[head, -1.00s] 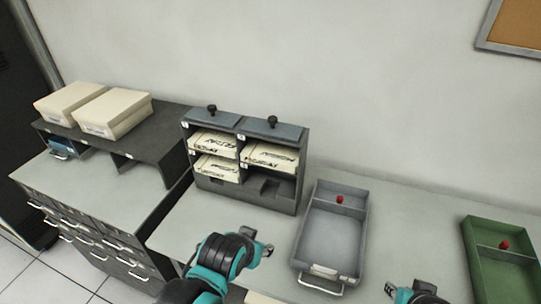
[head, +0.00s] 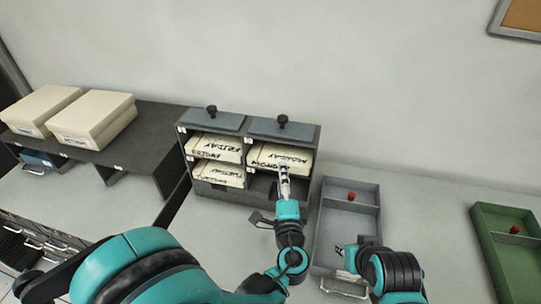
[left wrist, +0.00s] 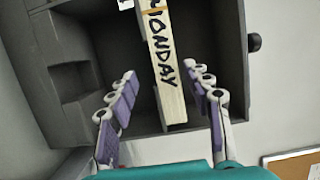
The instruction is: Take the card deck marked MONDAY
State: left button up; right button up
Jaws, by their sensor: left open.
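The MONDAY deck (head: 284,155) lies in the top right compartment of the grey rack (head: 315,148), its lettered side showing. In the left wrist view the deck (left wrist: 165,60) is a pale block with black lettering, sticking out toward me. My left gripper (head: 284,172) is at the front of that compartment, open. In the left wrist view its purple-padded fingers (left wrist: 160,80) stand on either side of the deck's near end, apart from it. My right gripper (head: 345,252) is low over the grey tray; its jaws are too small to judge.
The FRIDAY deck (head: 216,147) and TUESDAY deck (head: 219,172) fill the left compartments. A grey tray (head: 325,228) with a red knob and a green tray (head: 490,235) stand to the right. Two cream boxes (head: 92,117) sit on a dark shelf at left.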

aim_at(281, 158)
pick_arm(q)
jog(key=w, duration=0.5)
jog(key=w+b, duration=0.1)
jog(key=w, duration=0.1)
jog(key=shift+w+a+r, duration=0.35)
jog(key=shift+c, duration=0.3)
grip_shut()
